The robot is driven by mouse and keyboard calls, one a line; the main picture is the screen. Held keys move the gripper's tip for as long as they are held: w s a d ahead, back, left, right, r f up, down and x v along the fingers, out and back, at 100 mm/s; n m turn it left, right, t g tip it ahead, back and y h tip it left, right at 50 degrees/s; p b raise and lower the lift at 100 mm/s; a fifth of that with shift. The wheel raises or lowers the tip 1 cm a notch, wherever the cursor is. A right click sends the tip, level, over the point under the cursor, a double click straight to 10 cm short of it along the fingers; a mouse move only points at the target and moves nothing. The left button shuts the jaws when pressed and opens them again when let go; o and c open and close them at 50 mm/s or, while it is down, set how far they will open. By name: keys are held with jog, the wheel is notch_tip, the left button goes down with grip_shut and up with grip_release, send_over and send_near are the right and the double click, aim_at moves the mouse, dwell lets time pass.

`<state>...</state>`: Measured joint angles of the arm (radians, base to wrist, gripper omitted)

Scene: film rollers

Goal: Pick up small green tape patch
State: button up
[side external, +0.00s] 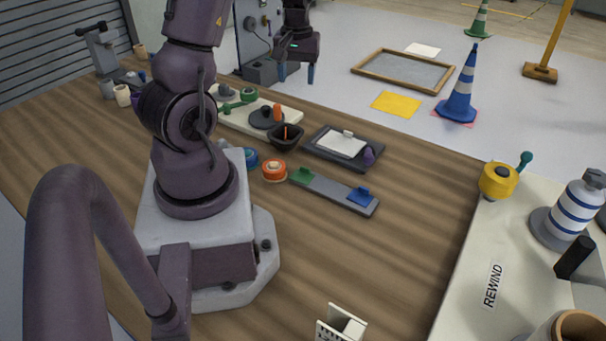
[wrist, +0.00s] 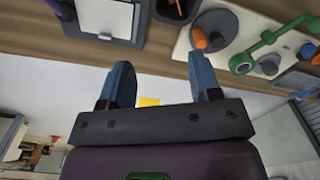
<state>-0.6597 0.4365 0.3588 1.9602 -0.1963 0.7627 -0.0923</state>
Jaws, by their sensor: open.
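The small green tape patch (side external: 302,175) is at the left end of a grey strip (side external: 328,190) on the wooden table, in the side external view. A blue patch (side external: 359,197) is at the strip's right end. My gripper (side external: 297,74) is raised beyond the table's far edge, behind and well above the strip, with its blue fingers pointing down. In the wrist view my gripper's fingers (wrist: 163,82) are apart with nothing between them. The green patch does not show in the wrist view.
An orange tape roll (side external: 274,170) sits just left of the strip. Behind it are a dark bowl (side external: 286,137), a dark tray (side external: 318,150) with a white pad, and a white board (side external: 289,114) with rollers. The table right of the strip is clear.

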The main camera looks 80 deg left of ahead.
jog(key=w+d+f, duration=0.1)
jog(key=w+d, duration=0.1)
jog(key=d, duration=0.3)
jog(key=n, duration=3.2)
send_over(303, 173)
notch_tip(303, 173, down, 4)
notch_tip(303, 173, down, 7)
jog(key=shift+r, duration=0.1)
jog(key=shift+w+a+f, duration=0.1)
jog(key=shift+w+f, duration=0.1)
jog(key=shift+f, duration=1.15)
jog(key=shift+w+a+f, duration=0.1)
jog(key=shift+w+f, duration=0.05)
jog(key=shift+f, duration=1.2)
